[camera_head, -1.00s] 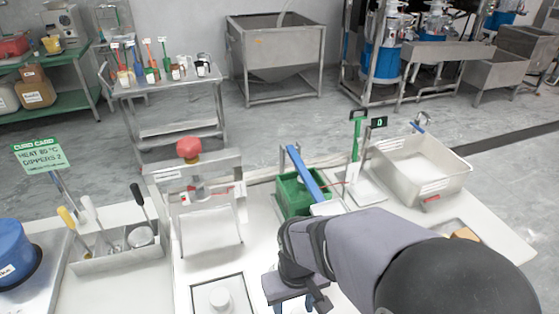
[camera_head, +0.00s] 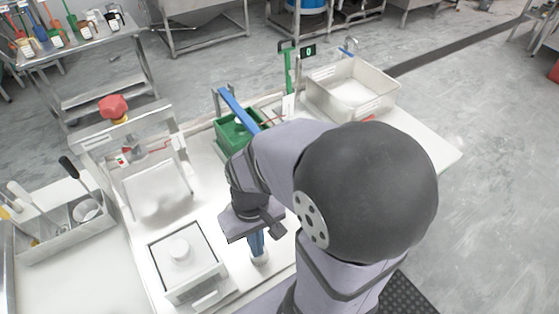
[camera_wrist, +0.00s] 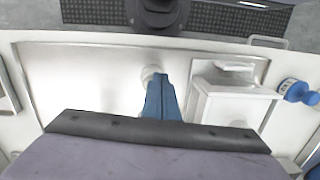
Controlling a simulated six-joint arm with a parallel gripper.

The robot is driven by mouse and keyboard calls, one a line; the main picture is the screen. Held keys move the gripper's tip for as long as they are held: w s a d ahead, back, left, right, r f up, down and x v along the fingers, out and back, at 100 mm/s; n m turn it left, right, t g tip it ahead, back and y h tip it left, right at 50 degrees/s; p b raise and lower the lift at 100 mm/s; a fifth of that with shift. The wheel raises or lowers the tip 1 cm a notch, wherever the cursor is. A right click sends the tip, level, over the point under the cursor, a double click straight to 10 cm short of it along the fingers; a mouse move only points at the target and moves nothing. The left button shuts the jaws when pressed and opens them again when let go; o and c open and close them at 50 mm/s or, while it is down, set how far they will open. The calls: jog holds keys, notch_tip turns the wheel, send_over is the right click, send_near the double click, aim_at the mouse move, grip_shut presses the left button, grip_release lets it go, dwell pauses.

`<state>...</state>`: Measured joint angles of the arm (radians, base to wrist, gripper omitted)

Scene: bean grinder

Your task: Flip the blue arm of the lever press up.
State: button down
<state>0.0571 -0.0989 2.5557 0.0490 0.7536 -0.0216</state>
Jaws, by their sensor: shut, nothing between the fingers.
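The lever press shows in the head view as a green box (camera_head: 236,133) with a blue arm (camera_head: 238,107) slanting across its top. The blue arm runs from a grey post at the back down toward the front right, where my own arm stands close in front of it. My gripper (camera_head: 257,250) is lower in the picture, apart from the press, pointing down with its blue fingers together and empty. In the wrist view the closed fingers (camera_wrist: 158,95) reach toward a small white round piece (camera_wrist: 149,73); contact cannot be told. The press is not recognisable in the wrist view.
A white box with a round knob (camera_head: 180,250) stands left of my gripper. A metal frame with a red knob (camera_head: 113,107) stands left of the press. A pale bin (camera_head: 352,88) and green stand (camera_head: 288,70) are beyond it. The counter at right (camera_head: 425,140) is clear.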

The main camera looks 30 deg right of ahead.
jog(key=s+a+r+m+g+y+p, duration=0.1)
jog(key=s+a+r+m+y+p, duration=0.3)
jog(key=m+y, duration=0.55)
jog(key=w+d+r+m+t+y+p, duration=0.1)
jog(key=w+d+r+m+t, duration=0.25)
jog(key=m+t, duration=0.25)
jog(key=w+d+r+m+t+y, duration=0.2)
jog(key=w+d+m+t, duration=0.25)
jog(key=m+t, duration=0.2)
jog(key=s+d+f+m+t+h+b, duration=0.1)
jog(key=d+f+m+t+h, duration=0.1)
jog(key=d+f+m+h, duration=0.2)
jog(key=s+d+f+m+t+h+b, duration=0.1)
jog(key=d+f+m+t+h, duration=0.1)
jog(key=d+f+m+h, duration=0.2)
jog(key=s+d+f+m+t+h+b, duration=0.1)
jog(key=d+f+m+t+h, duration=0.1)
jog(key=d+f+m+h, duration=0.3)
jog(key=shift+s+d+f+b, duration=0.1)
jog(key=shift+s+d+b, duration=0.2)
jog(key=shift+d, duration=0.5)
jog(key=shift+w, duration=0.15)
